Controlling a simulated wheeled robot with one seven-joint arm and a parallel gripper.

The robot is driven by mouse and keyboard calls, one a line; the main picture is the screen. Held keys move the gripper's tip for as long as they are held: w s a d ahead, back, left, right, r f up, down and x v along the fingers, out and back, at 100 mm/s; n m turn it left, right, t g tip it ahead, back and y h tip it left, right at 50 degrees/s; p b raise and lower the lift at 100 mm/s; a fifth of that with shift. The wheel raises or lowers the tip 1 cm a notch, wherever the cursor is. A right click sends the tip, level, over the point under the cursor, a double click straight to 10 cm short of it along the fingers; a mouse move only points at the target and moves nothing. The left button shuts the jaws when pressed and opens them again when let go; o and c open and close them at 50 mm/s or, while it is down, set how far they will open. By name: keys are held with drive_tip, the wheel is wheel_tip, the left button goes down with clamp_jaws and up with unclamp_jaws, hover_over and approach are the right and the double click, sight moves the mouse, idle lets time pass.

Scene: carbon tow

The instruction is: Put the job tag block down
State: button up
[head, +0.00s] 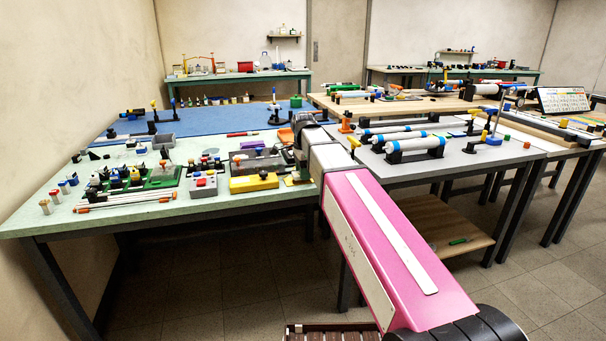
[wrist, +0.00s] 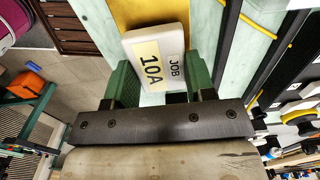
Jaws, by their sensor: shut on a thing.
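The job tag block (wrist: 155,60) is a white block with a yellow panel reading "10A" and a white part reading "JOB". It shows in the wrist view between the green fingers of my gripper (wrist: 160,82), which is shut on it. The block is tilted in the picture. A yellow surface (wrist: 150,12) shows just beyond its top edge; I cannot tell whether the block touches it. In the head view my arm reaches over the pale green table (head: 130,218) near its right front edge, and I cannot make out the block there.
A yellow box (head: 254,183) and a grey box with red and blue knobs (head: 203,184) stand left of my arm. A green rack (head: 130,180) and white rods (head: 125,199) lie further left. A grey table (head: 440,170) with white cylinders stands on the right.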

drive_tip(key=shift+f, duration=0.4)
drive_tip(key=shift+f, duration=0.1)
drive_tip(key=o, duration=0.9)
wheel_tip(320, 180, up, 12)
